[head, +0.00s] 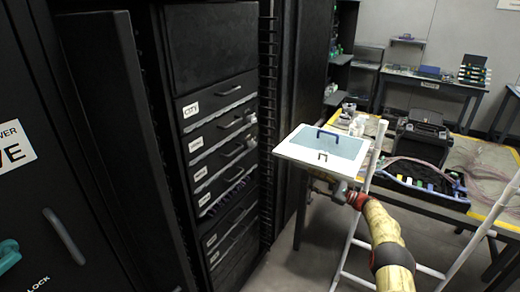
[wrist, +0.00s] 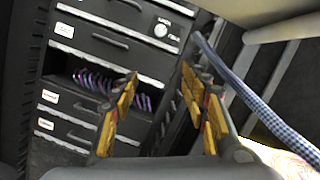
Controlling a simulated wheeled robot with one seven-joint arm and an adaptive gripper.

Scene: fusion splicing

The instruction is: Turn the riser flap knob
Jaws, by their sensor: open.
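In the wrist view, a small round whitish knob (wrist: 161,30) sits on the upper right of a black drawer front, below a small label that is too blurred to read surely. My gripper (wrist: 159,72) is open and empty, its two yellow-padded fingers spread in front of the rack, below the knob in the picture and apart from it. In the head view, the black rack (head: 210,50) with labelled drawers stands left of centre. I cannot make out the knob there.
The white panel (head: 283,150) with a pale blue middle and dark handles is right of the rack, over my arm's end. A white pipe frame (head: 364,200) stands beside my arm. A bench (head: 488,152) with a black case is behind. A blue checkered cord (wrist: 230,75) runs right of my fingers.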

